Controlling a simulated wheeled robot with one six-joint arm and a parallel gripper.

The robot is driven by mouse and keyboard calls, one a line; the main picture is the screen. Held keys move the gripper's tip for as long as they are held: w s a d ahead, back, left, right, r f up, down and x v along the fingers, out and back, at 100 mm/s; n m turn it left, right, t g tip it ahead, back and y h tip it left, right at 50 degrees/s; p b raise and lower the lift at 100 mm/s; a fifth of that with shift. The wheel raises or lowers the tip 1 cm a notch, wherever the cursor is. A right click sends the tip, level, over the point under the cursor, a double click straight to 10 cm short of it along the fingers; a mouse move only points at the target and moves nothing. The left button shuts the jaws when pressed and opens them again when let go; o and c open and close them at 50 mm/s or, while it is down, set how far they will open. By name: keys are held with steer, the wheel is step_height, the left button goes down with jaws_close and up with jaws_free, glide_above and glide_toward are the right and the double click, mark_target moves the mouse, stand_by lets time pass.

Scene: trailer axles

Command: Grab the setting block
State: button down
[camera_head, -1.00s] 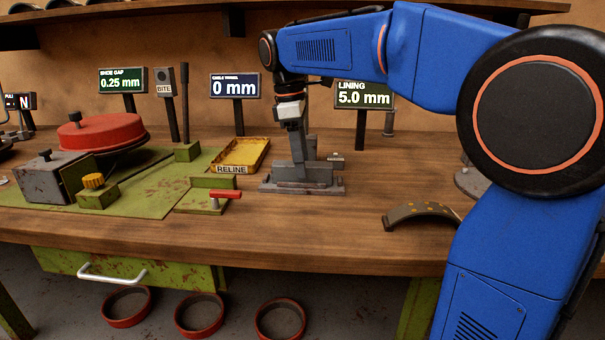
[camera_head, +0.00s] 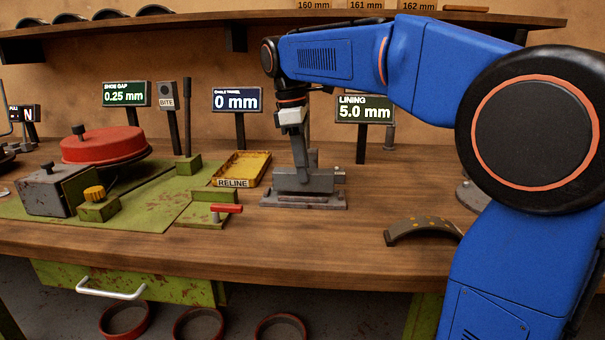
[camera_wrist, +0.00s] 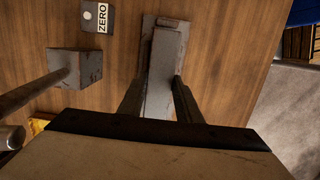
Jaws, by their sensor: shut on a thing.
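The setting block (camera_head: 303,181) appears to be the grey block on a flat grey base plate, standing on the wooden bench. In the wrist view the grey block (camera_wrist: 163,65) lies between my two fingers. My gripper (camera_head: 301,164) comes down on it from above, and in the wrist view my gripper (camera_wrist: 160,100) is shut on its sides. The block is upright and seems to rest on its plate; I see no gap under it. My fingers hide part of its near faces.
A yellow RELINE tray (camera_head: 241,168) stands just left of the block. A green fixture with a red drum (camera_head: 103,145) fills the left. A curved lining shoe (camera_head: 424,229) lies to the right. Sign posts stand behind. The bench in front of the block is clear.

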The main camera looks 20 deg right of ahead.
steer(key=shift+r, duration=0.95)
steer(key=s+a, duration=0.3)
steer(key=s, duration=0.5)
steer(key=s+a, duration=0.3)
steer(key=s, duration=0.5)
steer(key=shift+s+a, duration=0.25)
steer(key=shift+a, duration=0.15)
